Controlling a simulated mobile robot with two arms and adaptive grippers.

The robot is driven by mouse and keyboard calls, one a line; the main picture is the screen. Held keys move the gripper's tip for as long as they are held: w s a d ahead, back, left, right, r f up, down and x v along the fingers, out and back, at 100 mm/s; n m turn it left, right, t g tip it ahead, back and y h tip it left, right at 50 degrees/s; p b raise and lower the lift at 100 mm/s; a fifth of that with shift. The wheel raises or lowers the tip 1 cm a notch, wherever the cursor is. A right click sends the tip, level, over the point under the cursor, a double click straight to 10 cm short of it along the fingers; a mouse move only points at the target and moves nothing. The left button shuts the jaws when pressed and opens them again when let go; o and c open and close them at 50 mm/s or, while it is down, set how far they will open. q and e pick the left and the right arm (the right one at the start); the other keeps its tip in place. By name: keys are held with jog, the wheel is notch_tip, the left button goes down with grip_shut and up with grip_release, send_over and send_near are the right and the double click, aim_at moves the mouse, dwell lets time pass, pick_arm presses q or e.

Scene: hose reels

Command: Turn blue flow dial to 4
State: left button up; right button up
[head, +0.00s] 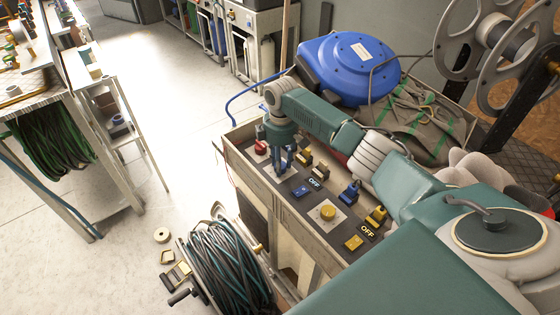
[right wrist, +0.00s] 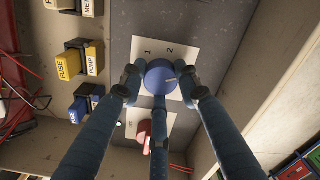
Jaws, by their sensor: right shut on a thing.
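The blue flow dial (right wrist: 159,76) sits on a pale plate with the numbers 1 and 2 readable above it in the right wrist view. The rest of its scale is hidden by my fingers, and I cannot tell for sure where its pointer stands. My right gripper (right wrist: 158,92) has its three fingers closed around the dial. In the head view my right gripper (head: 281,163) reaches down onto the far left part of the control panel and mostly covers the dial. My left gripper is not in view.
A red knob (right wrist: 144,131) is close beside the dial. Blue and yellow fuse blocks (right wrist: 68,64) line the panel. A yellow dial (head: 328,212) sits nearer on it. A blue hose reel (head: 346,66) stands behind. A wound hose (head: 228,265) stands on the floor in front.

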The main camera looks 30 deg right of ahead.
jog(key=m+p, duration=0.3)
jog(key=shift+s+d+p, duration=0.2)
jog(key=shift+s+p, duration=0.1)
jog(key=shift+s, duration=0.1)
jog(key=m+p, duration=0.2)
jog(key=m, duration=0.1)
jog(key=shift+f, duration=0.1)
jog(key=shift+s+a+f+m+p, duration=0.1)
jog(key=shift+m+p, duration=0.65)
jog(key=shift+m, duration=0.55)
jog(key=shift+f, duration=0.1)
jog(key=o, duration=1.1)
jog(key=shift+r, duration=0.25)
